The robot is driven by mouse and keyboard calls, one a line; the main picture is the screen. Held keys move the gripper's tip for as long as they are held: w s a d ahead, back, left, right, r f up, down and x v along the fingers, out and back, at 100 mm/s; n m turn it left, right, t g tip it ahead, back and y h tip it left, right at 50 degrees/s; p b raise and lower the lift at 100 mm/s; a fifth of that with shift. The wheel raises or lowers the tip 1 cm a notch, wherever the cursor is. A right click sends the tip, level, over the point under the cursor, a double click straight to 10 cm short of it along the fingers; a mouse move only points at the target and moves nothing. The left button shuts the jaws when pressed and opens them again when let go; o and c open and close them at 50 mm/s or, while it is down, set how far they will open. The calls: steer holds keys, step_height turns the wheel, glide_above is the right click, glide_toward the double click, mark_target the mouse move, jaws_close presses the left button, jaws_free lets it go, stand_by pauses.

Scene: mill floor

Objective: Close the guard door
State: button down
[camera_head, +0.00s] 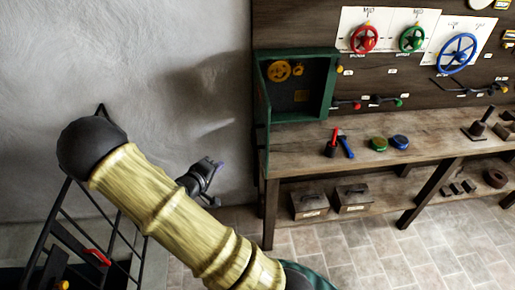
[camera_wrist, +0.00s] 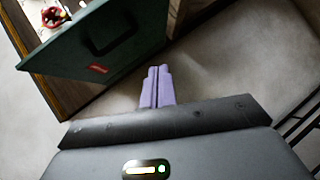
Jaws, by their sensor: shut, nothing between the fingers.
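The green guard box (camera_head: 297,54) sits at the left end of the wooden bench, with its front open and yellow gears inside. Its green guard door (camera_head: 262,125) stands swung open at the box's left side, seen nearly edge-on. In the wrist view the door (camera_wrist: 140,47) fills the upper left, with a black handle (camera_wrist: 106,34) and a small red label on its face. My gripper (camera_head: 217,163) is left of and below the door in the head view. In the wrist view its purple fingers (camera_wrist: 158,70) are together and empty, just below the door's lower edge; contact cannot be told.
The bench (camera_head: 335,146) holds a red and a blue tool and green and blue round pieces. Metal boxes (camera_head: 352,197) stand on its lower shelf. Coloured valve wheels (camera_head: 364,39) hang on the back panel. A black rail frame (camera_head: 60,235) is at lower left. The grey wall is bare.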

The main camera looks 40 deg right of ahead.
steer(key=h, duration=0.1)
steer(key=s+d+r+g+h, duration=0.1)
steer(key=h, duration=0.1)
steer(key=s+d+r+n+h, duration=0.1)
steer(key=h, duration=0.1)
steer(key=shift+s, duration=0.15)
steer(key=p, duration=0.3)
glide_toward(265, 139)
steer(key=w+d, duration=0.1)
steer(key=w, duration=0.2)
steer(key=d+p, duration=0.1)
steer(key=d, duration=0.1)
steer(key=s+d+p, duration=0.1)
steer(key=shift+d+r, duration=0.1)
steer(key=shift+d, duration=0.3)
steer(key=shift+s+d, duration=0.25)
steer(key=shift+d, duration=0.15)
steer(key=shift+d+f, duration=0.1)
steer(key=shift+f, duration=0.1)
